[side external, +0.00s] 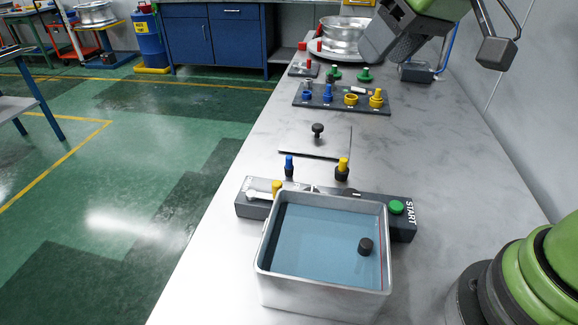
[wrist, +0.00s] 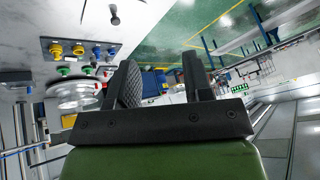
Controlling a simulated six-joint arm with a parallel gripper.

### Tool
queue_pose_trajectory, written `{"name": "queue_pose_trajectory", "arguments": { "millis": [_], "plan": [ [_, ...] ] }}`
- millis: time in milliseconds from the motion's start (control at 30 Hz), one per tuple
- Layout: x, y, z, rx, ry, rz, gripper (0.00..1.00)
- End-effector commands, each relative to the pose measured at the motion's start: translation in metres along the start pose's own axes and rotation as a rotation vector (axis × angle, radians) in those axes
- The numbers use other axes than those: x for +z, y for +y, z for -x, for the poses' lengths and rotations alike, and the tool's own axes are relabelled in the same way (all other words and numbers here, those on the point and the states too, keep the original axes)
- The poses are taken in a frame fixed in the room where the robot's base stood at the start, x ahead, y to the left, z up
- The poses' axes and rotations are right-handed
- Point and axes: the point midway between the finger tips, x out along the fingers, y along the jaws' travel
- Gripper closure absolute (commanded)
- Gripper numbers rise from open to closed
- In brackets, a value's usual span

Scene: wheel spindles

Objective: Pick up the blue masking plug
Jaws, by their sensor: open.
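Two small blue pieces, one at the left (side external: 307,91) and one beside it (side external: 327,93), stand on a dark board with yellow pieces. Another blue-topped piece (side external: 289,165) stands upright nearer the camera, behind the metal bin. I cannot tell for sure which is the masking plug. My gripper (side external: 385,50) is at the top right, above the far part of the bench and apart from these pieces. In the wrist view my gripper (wrist: 158,72) has its two fingers spread with nothing held between them. The blue pieces (wrist: 97,51) also show there, left of the fingers.
The dark board (side external: 345,105) also holds yellow pieces (side external: 376,98). A metal wheel (side external: 342,35) stands at the back. A metal bin (side external: 325,292) with a black piece inside stands in front, by a grey strip with a green START button (side external: 396,207). A black knob (side external: 318,129) stands between.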

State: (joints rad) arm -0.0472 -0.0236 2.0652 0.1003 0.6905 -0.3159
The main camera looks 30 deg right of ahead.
Motion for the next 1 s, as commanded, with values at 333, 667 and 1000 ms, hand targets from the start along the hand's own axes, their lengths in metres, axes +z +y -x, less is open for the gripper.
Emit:
{"name": "queue_pose_trajectory", "arguments": {
  "millis": [333, 667, 1000],
  "plan": [
    [-0.036, 0.008, -0.155, -0.001, -0.111, 0.28, 0.54],
    [-0.023, 0.015, -0.235, -0.005, -0.154, 0.417, 0.54],
    [-0.016, 0.017, -0.278, -0.005, -0.156, 0.42, 0.54]
  ]
}}
